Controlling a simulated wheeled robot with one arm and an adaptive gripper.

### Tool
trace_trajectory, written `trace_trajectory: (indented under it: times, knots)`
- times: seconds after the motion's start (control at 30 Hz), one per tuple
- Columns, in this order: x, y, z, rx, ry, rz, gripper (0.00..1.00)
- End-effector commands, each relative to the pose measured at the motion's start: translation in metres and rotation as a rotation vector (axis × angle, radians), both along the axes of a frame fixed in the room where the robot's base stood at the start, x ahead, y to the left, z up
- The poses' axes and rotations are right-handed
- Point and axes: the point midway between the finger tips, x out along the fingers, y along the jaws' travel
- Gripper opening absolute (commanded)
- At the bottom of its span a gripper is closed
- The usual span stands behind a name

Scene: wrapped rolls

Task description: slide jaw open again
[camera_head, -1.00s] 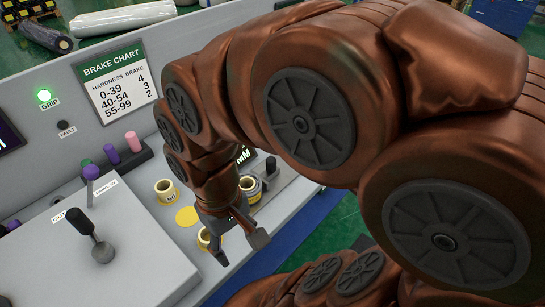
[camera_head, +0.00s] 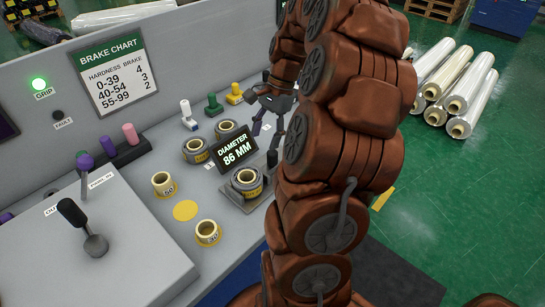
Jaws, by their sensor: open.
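A measuring station (camera_head: 233,203) stands on the grey bench, with a dark grey roll with a yellow core (camera_head: 247,182) resting on it. A short post with a black knob (camera_head: 272,158), perhaps the sliding jaw's handle, stands close behind the roll at its right, partly beside my arm. I cannot tell whether the jaw touches the roll. The display (camera_head: 235,149) reads DIAMETER 86 MM. My gripper (camera_head: 268,128) is open and empty, its fingers pointing down above the bench, beyond the display and the knob in the picture.
Two more dark rolls (camera_head: 196,150) (camera_head: 227,129) and white, green and yellow handled pieces (camera_head: 213,104) stand at the back. A lever box (camera_head: 110,255) is at left. The GRIP lamp (camera_head: 39,84) glows green.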

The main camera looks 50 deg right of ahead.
Motion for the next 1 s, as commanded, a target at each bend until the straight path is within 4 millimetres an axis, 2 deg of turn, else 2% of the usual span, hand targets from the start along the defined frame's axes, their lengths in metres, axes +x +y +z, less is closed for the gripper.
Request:
trace_trajectory:
  times: [0.03,0.1,0.2,0.3,0.47,1.0]
  knots:
    - [-0.002,-0.016,-0.006,0.009,0.007,-0.059,0.58]
    - [-0.005,-0.031,-0.010,0.019,0.016,-0.122,0.58]
    - [-0.008,-0.045,-0.015,0.027,0.025,-0.179,0.58]
    - [-0.010,-0.050,-0.017,0.030,0.028,-0.202,0.58]
    - [-0.009,-0.046,-0.026,0.032,0.031,-0.203,0.58]
    - [-0.004,-0.022,-0.081,0.032,0.030,-0.201,0.58]
